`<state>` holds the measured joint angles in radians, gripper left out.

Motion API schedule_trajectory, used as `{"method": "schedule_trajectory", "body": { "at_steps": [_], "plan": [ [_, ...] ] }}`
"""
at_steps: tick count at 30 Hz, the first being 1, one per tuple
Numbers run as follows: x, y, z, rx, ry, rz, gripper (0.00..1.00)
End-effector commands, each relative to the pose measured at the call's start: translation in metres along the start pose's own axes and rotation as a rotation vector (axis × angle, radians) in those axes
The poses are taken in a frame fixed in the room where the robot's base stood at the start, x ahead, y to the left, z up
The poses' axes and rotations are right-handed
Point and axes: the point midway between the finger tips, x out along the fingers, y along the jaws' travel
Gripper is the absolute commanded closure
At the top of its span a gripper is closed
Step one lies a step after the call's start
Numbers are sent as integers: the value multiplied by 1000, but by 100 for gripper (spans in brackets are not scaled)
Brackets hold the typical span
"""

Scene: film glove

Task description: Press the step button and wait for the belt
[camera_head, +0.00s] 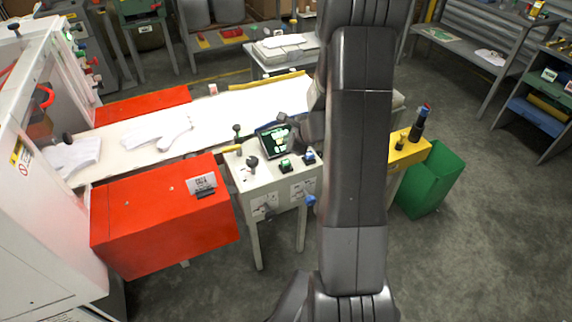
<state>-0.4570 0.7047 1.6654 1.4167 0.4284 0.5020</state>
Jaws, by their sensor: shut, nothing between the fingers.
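A white control console (275,188) stands in front of the belt. It carries a small tilted dark screen with green figures (272,138), a green button (286,166), a blue button (308,157) and a black knob (252,162). I cannot read which one is the step button. The white belt (225,118) runs behind the console, with white glove shapes (158,132) lying on its left part. My gripper (287,121) is shut and empty, at the right edge of the screen, behind the buttons in the picture. My arm hides the belt's right part.
A red housing (165,215) and a white machine frame (45,220) stand at left. A yellow stand (408,150) with a dark post and a green bin (432,180) stand at right. Shelves and tables line the back. The floor at front right is clear.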

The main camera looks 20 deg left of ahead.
Motion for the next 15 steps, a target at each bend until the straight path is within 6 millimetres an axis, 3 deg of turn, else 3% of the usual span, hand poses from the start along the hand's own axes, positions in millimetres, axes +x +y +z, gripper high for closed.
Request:
{"method": "schedule_trajectory", "body": {
  "at_steps": [9,15],
  "plan": [
    [35,26,-26,0,1,1,100],
    [47,34,-34,0,0,0,100]
  ]
}}
